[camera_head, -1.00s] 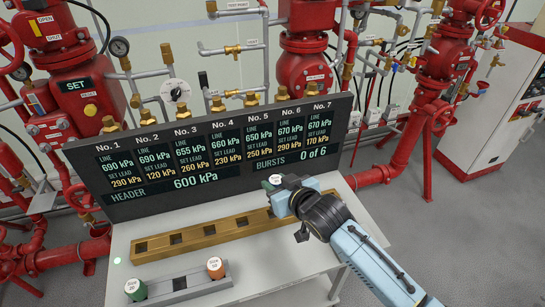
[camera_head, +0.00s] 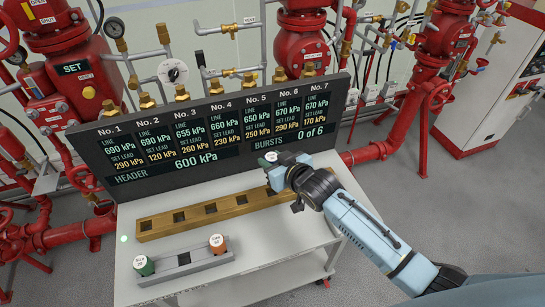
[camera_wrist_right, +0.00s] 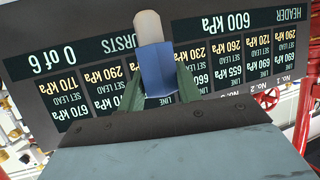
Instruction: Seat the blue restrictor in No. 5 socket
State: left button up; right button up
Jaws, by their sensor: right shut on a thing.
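The blue restrictor (camera_wrist_right: 155,68) is between the fingers of my right gripper (camera_wrist_right: 160,92) in the right wrist view, its pale cap pointing up in that picture. In the head view its white top (camera_head: 270,157) shows at the tip of the right gripper (camera_head: 278,172), and the gripper hides most of its body. The gripper is shut on it over the right part of the brown socket block (camera_head: 195,221). A dark socket, apparently No. 5 (camera_head: 271,190), shows just below the gripper. I cannot tell whether the restrictor touches the block. My left gripper is not in view.
A grey holder (camera_head: 205,263) holds a green restrictor (camera_head: 144,266) and an orange restrictor (camera_head: 217,245), with an empty slot between. The dark display panel (camera_head: 215,135) stands close behind the block. The white table (camera_head: 280,236) is clear at front right.

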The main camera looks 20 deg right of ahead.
jog(key=shift+f+b, duration=1.7)
jog(key=shift+f, duration=1.5)
jog(key=shift+p, duration=0.3)
jog(key=shift+f+b, duration=1.45)
jog(key=shift+f, duration=0.65)
jog(key=o, duration=1.1)
jog(key=p+v, duration=0.2)
jog(key=shift+s+d+r+p, duration=0.1)
jog(key=shift+s+r+p, duration=0.05)
jog(key=shift+r+p, duration=0.15)
jog(key=p+v, duration=0.4)
jog(key=v, duration=0.1)
jog(key=shift+s+p, duration=0.3)
jog(key=shift+p, duration=0.1)
